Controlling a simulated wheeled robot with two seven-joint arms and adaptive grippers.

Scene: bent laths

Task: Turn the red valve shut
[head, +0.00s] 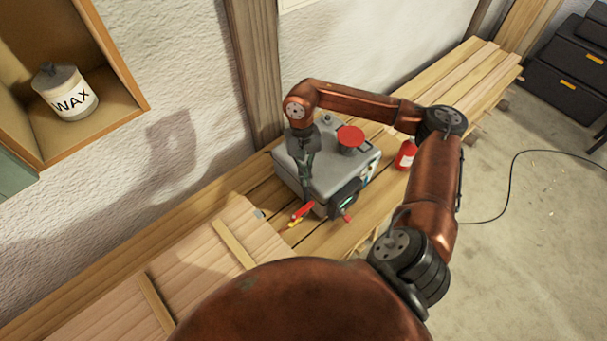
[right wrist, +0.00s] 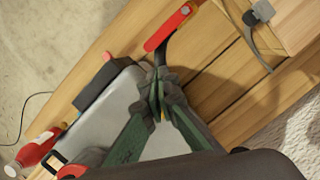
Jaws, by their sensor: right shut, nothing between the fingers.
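A grey box (head: 325,180) stands on the slatted bench. A flat red lever handle (head: 303,210) sticks out low at its near left side, with a yellow part beside it. The handle also shows in the right wrist view (right wrist: 168,27), on a dark arm running toward my fingertips. A round red cap (head: 350,136) is on the box's top. My right gripper (head: 307,176) is shut and empty, pointing down at the box's near left edge. In the right wrist view its fingertips (right wrist: 160,78) are close to the lever's dark arm; contact cannot be told. My left gripper is out of view.
A red bottle (head: 406,154) stands right of the box. A dark unit with a green light (head: 347,201) is on the box's near side. A wooden panel (head: 190,265) lies left on the bench. A wax tin (head: 65,92) sits in a wall shelf. A cable lies on the floor.

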